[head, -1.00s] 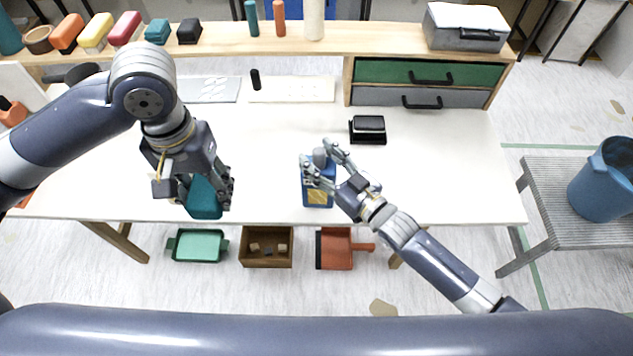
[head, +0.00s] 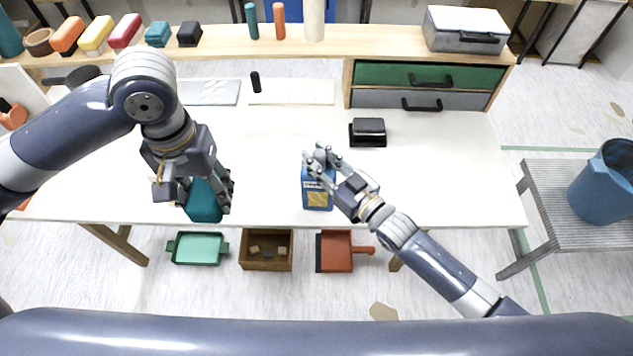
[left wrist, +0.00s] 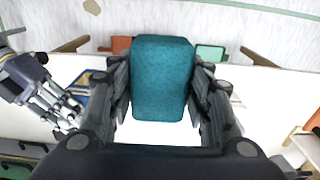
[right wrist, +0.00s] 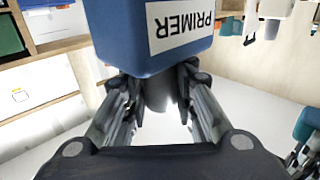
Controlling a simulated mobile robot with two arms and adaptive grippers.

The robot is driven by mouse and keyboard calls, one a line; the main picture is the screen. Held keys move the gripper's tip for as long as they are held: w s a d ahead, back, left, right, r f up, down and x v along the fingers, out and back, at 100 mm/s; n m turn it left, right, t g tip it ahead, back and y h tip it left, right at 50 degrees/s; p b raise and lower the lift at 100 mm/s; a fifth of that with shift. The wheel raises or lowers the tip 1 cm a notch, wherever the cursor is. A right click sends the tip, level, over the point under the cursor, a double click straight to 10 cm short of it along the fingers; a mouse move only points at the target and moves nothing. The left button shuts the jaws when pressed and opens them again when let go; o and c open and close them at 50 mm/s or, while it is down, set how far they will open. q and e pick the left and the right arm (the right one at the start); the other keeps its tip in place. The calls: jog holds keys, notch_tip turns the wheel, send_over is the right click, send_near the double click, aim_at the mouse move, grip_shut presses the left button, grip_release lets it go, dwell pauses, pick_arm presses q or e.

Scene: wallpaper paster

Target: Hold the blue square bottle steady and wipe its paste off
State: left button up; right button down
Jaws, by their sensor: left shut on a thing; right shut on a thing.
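The blue square bottle (head: 312,176) stands near the front edge of the white table, with a yellowish patch on its front face. I cannot tell if that patch is paste or print. My right gripper (head: 321,158) is shut on its grey neck or cap. In the right wrist view the bottle (right wrist: 120,45) carries a white label reading PRIMER, upside down. My left gripper (head: 204,190) is shut on a teal block, which looks like a sponge (head: 203,206), at the table's front left, apart from the bottle. The sponge (left wrist: 163,80) fills the jaws in the left wrist view.
A black block-like item (head: 368,131) stands right of the bottle. A pale sheet (head: 292,92) and a grey plate (head: 209,92) lie at the back. Below the front edge are a green tray (head: 198,261), a wooden box (head: 266,262) and a red dustpan (head: 336,264). The table between the grippers is clear.

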jog(key=c, duration=1.2)
grip_release()
jog(key=shift+s+d, duration=0.1)
jog(key=shift+p+v, duration=0.4)
jog(key=shift+v, duration=0.4)
jog(key=shift+b+x, duration=0.3)
jog(key=shift+x, duration=0.7)
grip_shut()
